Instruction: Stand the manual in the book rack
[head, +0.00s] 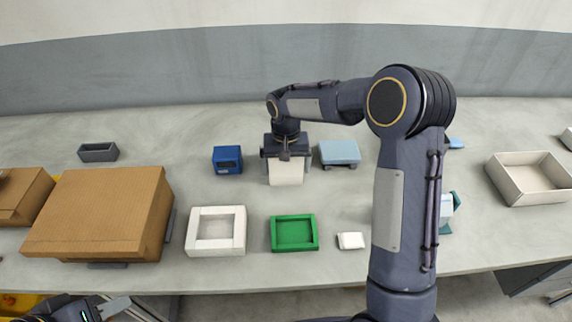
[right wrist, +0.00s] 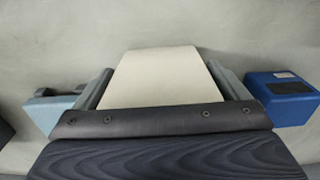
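My right gripper (head: 285,160) points down at the middle of the table, its fingers against both sides of a cream slab-like block (head: 285,173). In the right wrist view the same cream block (right wrist: 160,78) fills the space between the fingers, with no gap visible. It may be the manual; no print shows on it. I cannot tell whether it touches the table. No book rack is plain to see; a teal and white item (head: 447,211) is partly hidden behind my right arm. My left gripper (head: 112,306) shows only in part at the bottom left.
A blue box (head: 227,160) stands left of the cream block, a light blue box (head: 340,152) right of it. In front are a white tray (head: 194,232), a green tray (head: 294,248) and a small white block (head: 351,241). A large cardboard box (head: 100,210) fills the left.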

